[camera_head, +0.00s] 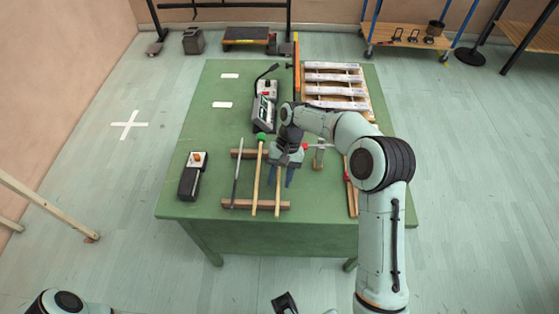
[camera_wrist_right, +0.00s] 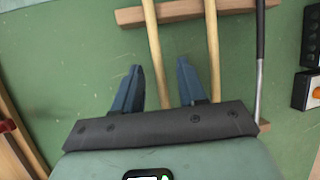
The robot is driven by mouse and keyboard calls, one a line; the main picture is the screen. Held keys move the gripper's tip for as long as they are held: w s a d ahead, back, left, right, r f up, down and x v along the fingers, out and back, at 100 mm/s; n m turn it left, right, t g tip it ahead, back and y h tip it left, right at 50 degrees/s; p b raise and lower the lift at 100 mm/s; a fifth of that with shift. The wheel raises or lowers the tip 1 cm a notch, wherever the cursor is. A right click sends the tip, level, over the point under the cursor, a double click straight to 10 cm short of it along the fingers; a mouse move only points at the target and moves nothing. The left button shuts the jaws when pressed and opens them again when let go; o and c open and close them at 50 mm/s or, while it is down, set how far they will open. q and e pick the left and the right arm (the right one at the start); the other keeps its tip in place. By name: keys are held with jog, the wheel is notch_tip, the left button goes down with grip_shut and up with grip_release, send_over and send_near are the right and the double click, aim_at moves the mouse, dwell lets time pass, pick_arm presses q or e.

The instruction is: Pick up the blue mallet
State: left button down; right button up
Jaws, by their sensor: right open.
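My right gripper (camera_head: 280,177) is open over the table, its blue fingers pointing down the picture. In the right wrist view, the fingers (camera_wrist_right: 160,82) lie on either side of a wooden handle (camera_wrist_right: 154,45), with a gap to each. This handle (camera_head: 277,203) also shows in the head view, and its head is hidden under my gripper and wrist, so its colour cannot be seen. A green-headed mallet (camera_head: 261,137) lies just to its left, and a thin dark-and-silver stick (camera_head: 237,172) lies further left.
The sticks rest across two wooden bars (camera_head: 242,204) on the green table (camera_head: 205,130). A black box with an orange knob (camera_head: 191,177) stands at left, a grey device (camera_head: 263,113) behind. A slatted wooden frame (camera_head: 335,86) is at back right. A hammer-like tool (camera_head: 319,155) lies right of my gripper.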

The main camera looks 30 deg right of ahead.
grip_shut()
jog(key=shift+r, duration=0.15)
